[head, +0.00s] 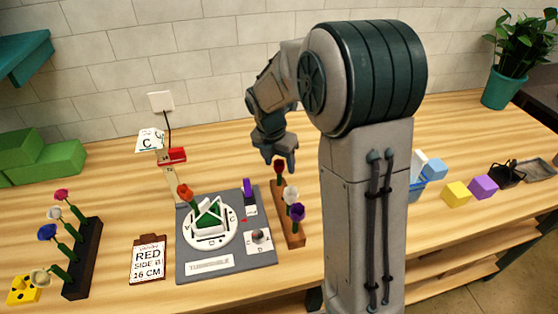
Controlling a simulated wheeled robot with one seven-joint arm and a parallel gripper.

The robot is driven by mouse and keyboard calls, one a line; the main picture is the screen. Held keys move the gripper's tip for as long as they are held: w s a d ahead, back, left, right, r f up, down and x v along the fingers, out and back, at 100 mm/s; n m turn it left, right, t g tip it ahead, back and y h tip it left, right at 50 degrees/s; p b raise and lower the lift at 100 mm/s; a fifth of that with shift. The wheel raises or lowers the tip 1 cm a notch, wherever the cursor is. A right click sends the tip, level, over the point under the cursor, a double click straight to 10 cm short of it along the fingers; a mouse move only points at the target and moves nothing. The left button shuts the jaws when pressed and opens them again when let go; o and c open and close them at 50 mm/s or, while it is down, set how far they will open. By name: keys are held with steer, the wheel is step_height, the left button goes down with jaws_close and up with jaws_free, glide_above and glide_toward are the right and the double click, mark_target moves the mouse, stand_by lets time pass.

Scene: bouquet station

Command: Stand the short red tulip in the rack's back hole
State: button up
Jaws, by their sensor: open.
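A wooden rack (289,230) stands right of the turntable, with a dark red flower (279,168) at its back end and white (291,195) and purple (298,212) flowers nearer me. My gripper (280,161) is open just above the dark red flower's head. I cannot tell whether its fingers touch the flower or how deep the stem sits. An orange-red tulip (185,191) stands at the turntable's left edge. The rack's holes are too small to make out.
The grey turntable board (188,266) has a white disc with a green piece. A clipboard (148,259) reads "RED SIDE B 16 CM". A black rack (84,262) holds several flowers at left. My arm hides the table's middle right. Coloured blocks (457,194) lie further right.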

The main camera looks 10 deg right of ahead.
steer(key=shift+r, duration=0.15)
steer(key=shift+s+a+r+p, duration=0.1)
steer(key=shift+a+r+p, duration=0.05)
steer(key=shift+r+p, duration=0.85)
steer(key=shift+s+a+r+p, duration=0.1)
steer(key=shift+a+r+p, duration=0.1)
steer(key=shift+r+p, duration=0.75)
steer(key=shift+s+a+r+p, duration=0.1)
steer(key=shift+a+r+p, duration=0.05)
steer(key=shift+r+p, duration=0.85)
steer(key=shift+r, duration=0.1)
steer(key=o, duration=0.5)
steer(key=shift+o, duration=0.2)
